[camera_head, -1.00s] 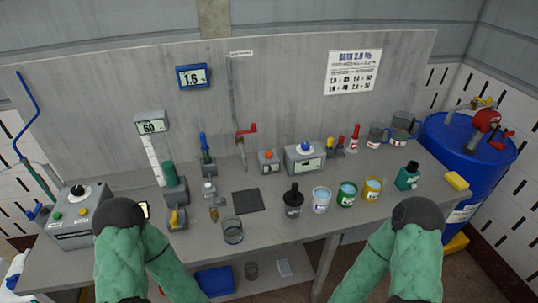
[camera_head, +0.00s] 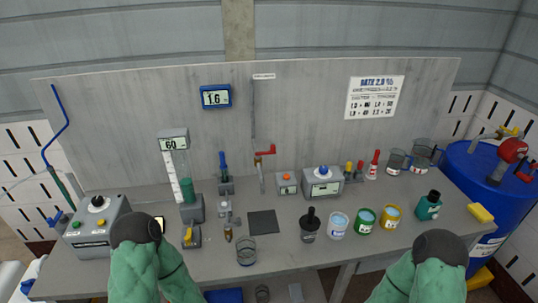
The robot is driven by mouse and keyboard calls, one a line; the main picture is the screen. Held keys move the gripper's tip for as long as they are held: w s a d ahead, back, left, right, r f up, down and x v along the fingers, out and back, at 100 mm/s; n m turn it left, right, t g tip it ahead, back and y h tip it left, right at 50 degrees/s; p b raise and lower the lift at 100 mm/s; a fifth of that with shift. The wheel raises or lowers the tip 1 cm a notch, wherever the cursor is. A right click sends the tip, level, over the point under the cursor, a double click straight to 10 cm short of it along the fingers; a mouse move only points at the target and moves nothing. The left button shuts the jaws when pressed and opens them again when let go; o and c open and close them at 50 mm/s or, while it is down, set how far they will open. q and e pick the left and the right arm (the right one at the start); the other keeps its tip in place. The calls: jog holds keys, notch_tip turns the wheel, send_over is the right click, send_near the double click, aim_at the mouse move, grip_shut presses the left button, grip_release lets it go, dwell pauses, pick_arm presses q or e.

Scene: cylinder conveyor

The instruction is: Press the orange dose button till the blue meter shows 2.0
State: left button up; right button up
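The blue meter (camera_head: 215,97) hangs on the grey back panel and reads 1.6. A small grey box with an orange button (camera_head: 287,177) stands at the back of the bench, right of the red-handled tap; I take this as the dose button. Nothing touches it. My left arm, with a green sleeve, reaches in at the lower left, and my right arm at the lower right. Both stop at dark rounded wrist parts at the front of the bench, well short of the button. The fingers of both grippers are hidden.
A grey box with a blue knob (camera_head: 322,183) stands right of the button box. Several paint cans, a dark bottle (camera_head: 310,225) and a glass beaker (camera_head: 246,250) stand nearer the front. A dark flat pad (camera_head: 263,222) lies mid-bench. A blue drum (camera_head: 485,190) stands at the right.

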jog(key=shift+c, duration=0.3)
dwell(0.6)
grip_shut()
dwell(1.1)
